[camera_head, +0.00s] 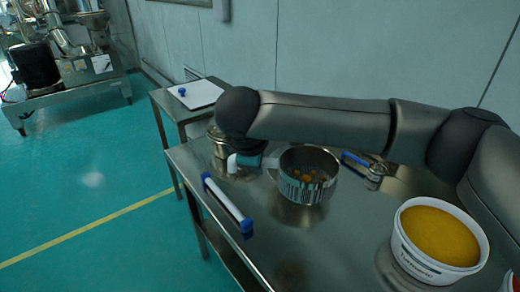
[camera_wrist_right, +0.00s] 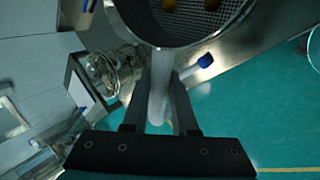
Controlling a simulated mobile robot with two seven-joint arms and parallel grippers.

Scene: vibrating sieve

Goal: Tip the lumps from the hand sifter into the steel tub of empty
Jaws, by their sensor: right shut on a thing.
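The hand sifter (camera_head: 308,190) is a round steel cup with a pale handle. It is roughly upright over the steel table and holds several yellow and brown lumps (camera_head: 310,175). My right gripper (camera_head: 252,160) is shut on its handle; in the right wrist view my right gripper (camera_wrist_right: 160,80) has the handle between its fingers, with the sifter (camera_wrist_right: 190,40) above. A shiny steel vessel (camera_head: 217,143), probably the steel tub, stands left of the sifter, partly hidden by my right arm. It also seems to show in the right wrist view (camera_wrist_right: 101,70). My left gripper is out of view.
A white tube with blue ends (camera_head: 228,203) lies along the table's left edge. A tub of turmeric (camera_head: 402,252) stands at the front right. A blue-handled metal tool (camera_head: 365,164) lies behind the sifter. A side table (camera_head: 172,104) holds a white sheet.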

